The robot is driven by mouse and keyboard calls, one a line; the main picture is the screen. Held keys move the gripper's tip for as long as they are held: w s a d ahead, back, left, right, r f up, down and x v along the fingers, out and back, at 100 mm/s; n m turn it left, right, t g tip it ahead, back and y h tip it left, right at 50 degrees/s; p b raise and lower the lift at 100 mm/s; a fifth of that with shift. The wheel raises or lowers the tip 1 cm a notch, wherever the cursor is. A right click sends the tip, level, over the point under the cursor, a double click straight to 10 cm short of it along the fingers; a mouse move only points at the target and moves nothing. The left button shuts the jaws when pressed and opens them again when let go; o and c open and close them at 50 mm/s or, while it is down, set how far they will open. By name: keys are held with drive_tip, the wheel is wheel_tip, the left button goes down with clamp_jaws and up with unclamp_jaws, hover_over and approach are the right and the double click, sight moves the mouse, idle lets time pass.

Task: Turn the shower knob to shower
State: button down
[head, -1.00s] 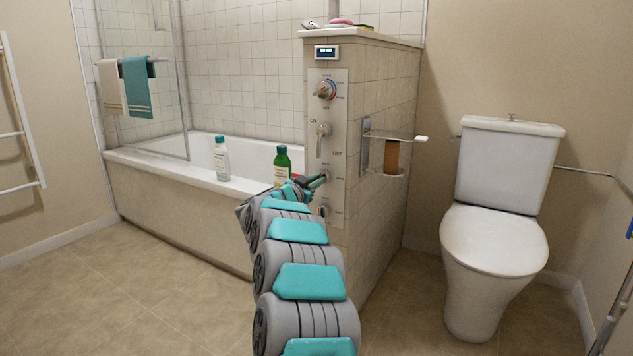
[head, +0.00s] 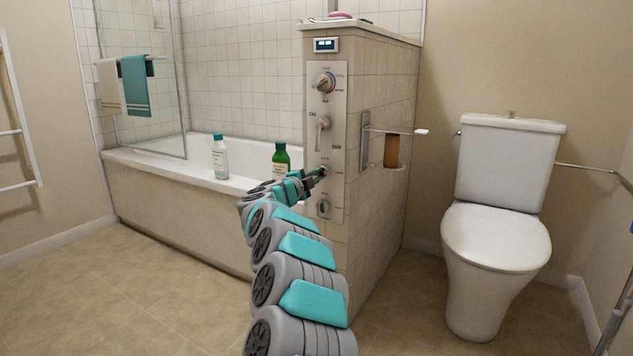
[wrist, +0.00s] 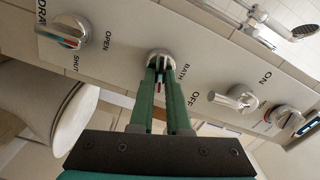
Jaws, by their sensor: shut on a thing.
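The shower knob (wrist: 159,57) is a round chrome knob on the pale control panel (wrist: 120,50), beside the word BATH in the wrist view. My gripper (wrist: 161,70) has its two green fingers closed on this knob. In the head view my gripper (head: 319,172) reaches the third control down on the panel (head: 341,100). The fingers hide much of the knob, and I cannot tell its exact pointing direction. The SHOWER lettering is not readable.
A temperature knob (head: 325,82) and an ON/OFF lever (head: 322,125) sit above; a drain knob (head: 323,207) sits below. A white bottle (head: 220,157) and green bottle (head: 281,161) stand on the tub rim. A toilet (head: 497,240) stands right. Floor at left is clear.

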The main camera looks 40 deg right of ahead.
drive_tip(key=shift+f+m+b, duration=0.1)
drive_tip(key=shift+m+b, duration=0.75)
drive_tip(key=shift+m, duration=0.85)
drive_tip(key=c, duration=0.9)
unclamp_jaws()
drive_tip(key=shift+v, duration=3.9)
